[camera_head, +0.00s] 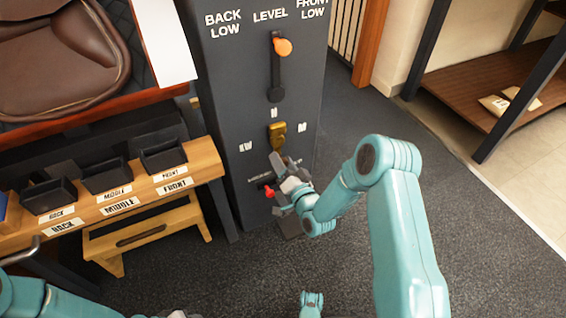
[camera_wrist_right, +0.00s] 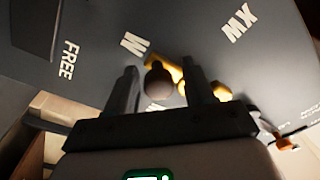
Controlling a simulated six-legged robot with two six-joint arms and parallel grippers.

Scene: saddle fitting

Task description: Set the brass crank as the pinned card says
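The brass crank (camera_head: 277,130) is on the front of a dark grey post, below the LEVEL lever, with small width letters around it. In the right wrist view, brass parts (camera_wrist_right: 221,91) and a brownish round knob (camera_wrist_right: 158,84) show at the fingers. My right gripper (camera_head: 279,172) is just below the crank in the head view. Its two fingers (camera_wrist_right: 162,88) stand apart, with the knob seen between them; I cannot tell whether they touch it. No readable card shows. My left gripper is not clearly in view.
A red knob (camera_head: 269,192) sits close beside my right gripper. A wooden bench (camera_head: 205,158) with black trays is at left. A shelf (camera_head: 500,85) is at right. The floor between is open.

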